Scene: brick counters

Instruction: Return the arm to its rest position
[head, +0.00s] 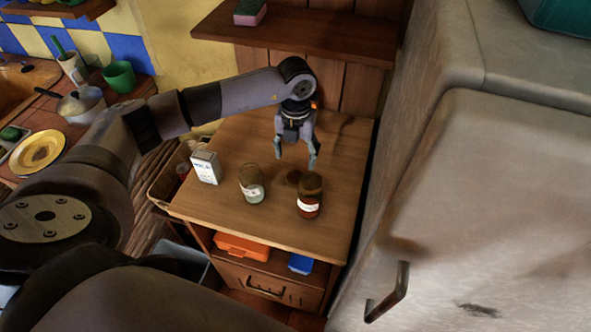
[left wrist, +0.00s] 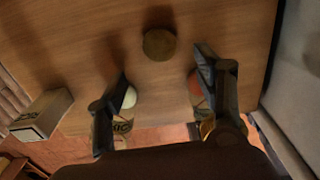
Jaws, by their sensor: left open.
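My left gripper (head: 296,160) is open and empty, pointing down above the back of the wooden counter (head: 235,140). Two jars stand upright in front of it: a jar with pale contents (head: 252,183) and a jar with red-brown contents (head: 309,196). A dark round disc (head: 292,177), perhaps a lid, lies on the wood behind them. In the left wrist view the disc (left wrist: 159,45) shows beyond the spread fingers, apart from them. The fingers partly hide both jars there. My left arm reaches across from the left. My right gripper is not in view.
A white box (head: 205,167) stands at the counter's left. A shelf with a sponge (head: 250,12) is above and behind the arm. The fridge (head: 480,200) closes off the right side. A pot (head: 82,104), green mug (head: 119,76) and yellow plate (head: 38,153) are at left.

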